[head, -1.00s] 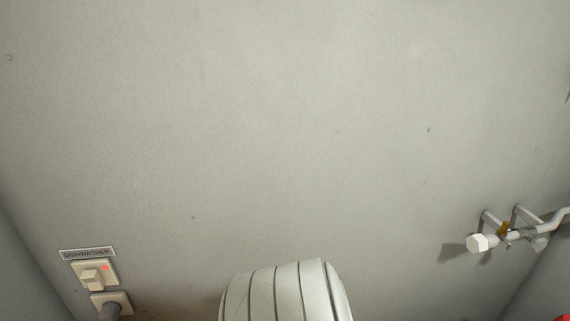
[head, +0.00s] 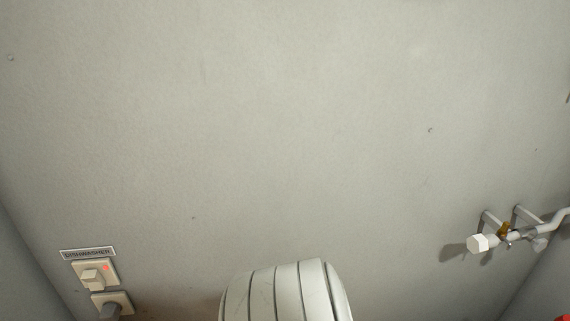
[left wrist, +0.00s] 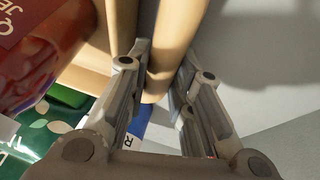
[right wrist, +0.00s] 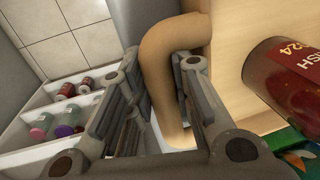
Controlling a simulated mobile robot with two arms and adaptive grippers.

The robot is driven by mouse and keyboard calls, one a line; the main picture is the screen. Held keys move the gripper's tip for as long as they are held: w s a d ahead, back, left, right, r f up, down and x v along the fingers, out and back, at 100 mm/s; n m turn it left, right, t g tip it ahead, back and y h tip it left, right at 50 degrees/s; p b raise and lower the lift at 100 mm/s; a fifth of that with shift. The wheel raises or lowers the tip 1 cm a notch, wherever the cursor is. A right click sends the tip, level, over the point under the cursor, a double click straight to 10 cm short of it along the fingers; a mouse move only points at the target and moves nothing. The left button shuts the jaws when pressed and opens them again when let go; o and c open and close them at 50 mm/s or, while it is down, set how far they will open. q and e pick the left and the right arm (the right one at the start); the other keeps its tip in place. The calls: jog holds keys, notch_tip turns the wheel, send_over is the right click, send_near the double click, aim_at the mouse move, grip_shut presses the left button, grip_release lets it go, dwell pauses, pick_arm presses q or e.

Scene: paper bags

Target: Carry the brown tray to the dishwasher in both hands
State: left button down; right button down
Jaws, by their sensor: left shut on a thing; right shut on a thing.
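The brown tray shows only in part in the two wrist views. In the left wrist view, my left gripper (left wrist: 157,92) is shut on the tray's light-brown handle (left wrist: 177,40). In the right wrist view, my right gripper (right wrist: 163,85) is shut on the curved handle (right wrist: 163,55) at the other end, beside the tray's flat wooden part (right wrist: 232,55). The head view shows neither gripper nor the tray. There, a label reading DISHWASHER (head: 88,254) is on the grey wall at lower left. I cannot make out the dishwasher itself.
White shelves (right wrist: 75,152) with bottles and jars stand left in the right wrist view. The head view shows a switch (head: 93,274), a plug (head: 110,307) and a pipe valve (head: 490,241).

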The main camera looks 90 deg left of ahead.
pick_arm(q)
jog(key=shift+a, duration=0.1)
pick_arm(e)
jog(key=shift+d, duration=0.1)
pick_arm(q)
jog(key=c, duration=1.2)
grip_release()
pick_arm(e)
jog(key=shift+s+f, duration=0.1)
pick_arm(q)
jog(key=shift+s+f, duration=0.2)
pick_arm(e)
jog(key=c, duration=1.5)
grip_release()
jog(key=shift+s+f, duration=0.1)
jog(key=o, duration=0.3)
pick_arm(q)
jog(key=shift+d+r, duration=0.1)
jog(key=shift+d, duration=0.15)
jog(key=shift+w, duration=0.1)
pick_arm(e)
jog(key=shift+a, duration=0.2)
pick_arm(q)
jog(key=shift+r, duration=0.15)
jog(key=shift+v, duration=4.4)
